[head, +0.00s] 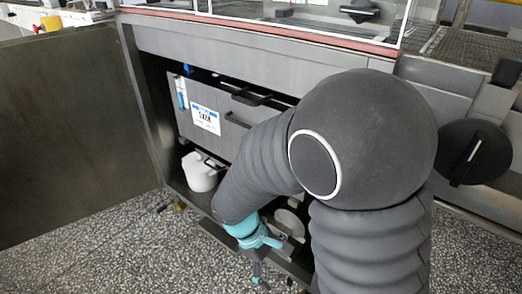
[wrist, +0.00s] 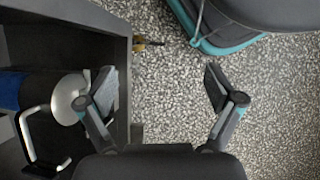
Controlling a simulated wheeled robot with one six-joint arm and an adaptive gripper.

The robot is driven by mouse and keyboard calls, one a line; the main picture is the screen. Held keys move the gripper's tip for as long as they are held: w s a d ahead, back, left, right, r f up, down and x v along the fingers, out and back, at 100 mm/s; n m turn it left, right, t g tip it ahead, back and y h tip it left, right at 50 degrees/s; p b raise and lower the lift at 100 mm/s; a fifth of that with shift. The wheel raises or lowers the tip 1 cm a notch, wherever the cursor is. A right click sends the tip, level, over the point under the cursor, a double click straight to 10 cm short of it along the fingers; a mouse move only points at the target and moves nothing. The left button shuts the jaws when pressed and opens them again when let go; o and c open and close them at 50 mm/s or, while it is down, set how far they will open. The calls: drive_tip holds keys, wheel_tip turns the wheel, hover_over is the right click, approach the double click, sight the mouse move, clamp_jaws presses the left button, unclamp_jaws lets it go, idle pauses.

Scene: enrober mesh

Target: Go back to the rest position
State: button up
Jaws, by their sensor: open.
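My gripper (wrist: 158,85) is open and empty in the wrist view, its two dark fingers spread apart with speckled floor between them. Its left finger is close to the edge of the open cabinet. In the head view my arm reaches down in front of the cabinet, and the teal wrist part and gripper (head: 258,270) are low near the floor, partly hidden by the arm.
The open grey cabinet holds a box with a label (head: 205,118) and a white jug (head: 198,172). A grey panel (head: 75,130) stands at left. Speckled floor (head: 90,245) is clear in front.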

drive_tip(key=s+d+r+m+t+y, duration=0.1)
drive_tip(key=d+r+m+t, duration=0.1)
drive_tip(key=r, duration=0.5)
drive_tip(key=s+d+r+m+t+y, duration=0.2)
drive_tip(key=d+r+m, duration=0.3)
drive_tip(key=r, duration=0.3)
drive_tip(key=s+d+r+m+t+y+p, duration=0.1)
drive_tip(key=s+d+r+m+t+y, duration=0.1)
drive_tip(key=r, duration=0.5)
drive_tip(key=d+m+t, duration=0.1)
drive_tip(key=d+m, duration=0.1)
drive_tip(key=d, duration=0.1)
drive_tip(key=shift+r, duration=0.25)
